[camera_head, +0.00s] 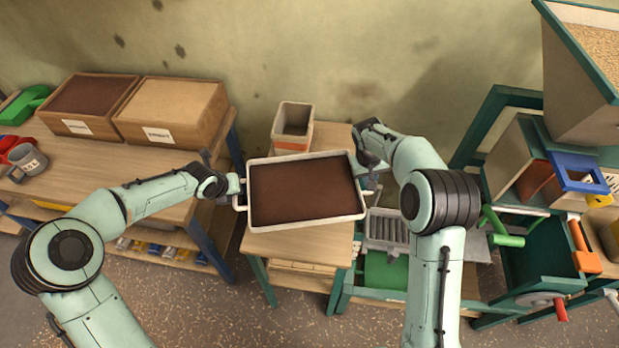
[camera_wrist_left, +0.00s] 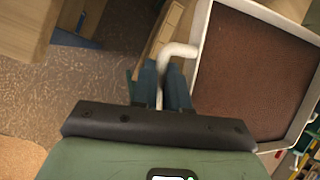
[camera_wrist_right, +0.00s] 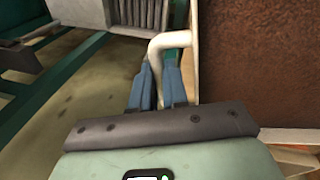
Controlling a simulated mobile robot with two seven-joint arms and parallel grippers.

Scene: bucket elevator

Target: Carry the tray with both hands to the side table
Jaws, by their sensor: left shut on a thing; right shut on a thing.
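A white-rimmed tray (camera_head: 308,228) filled with dark brown material is over a small wooden side table (camera_head: 290,245) in the head view. I cannot tell whether it rests on the top or hangs just above it. My left gripper (camera_head: 236,188) is shut on the tray's left handle, which shows between the fingers in the left wrist view (camera_wrist_left: 178,52). My right gripper (camera_head: 370,180) is at the tray's right side; in the right wrist view it is shut on the right handle (camera_wrist_right: 170,40). The tray looks about level.
An open square container (camera_head: 293,123) stands behind the tray on the small table. At left, a long workbench (camera_head: 130,180) holds two wooden bins (camera_head: 172,110) and a grey cup (camera_head: 28,160). At right is green-framed machinery (camera_head: 530,240) with a grey grate (camera_head: 385,228).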

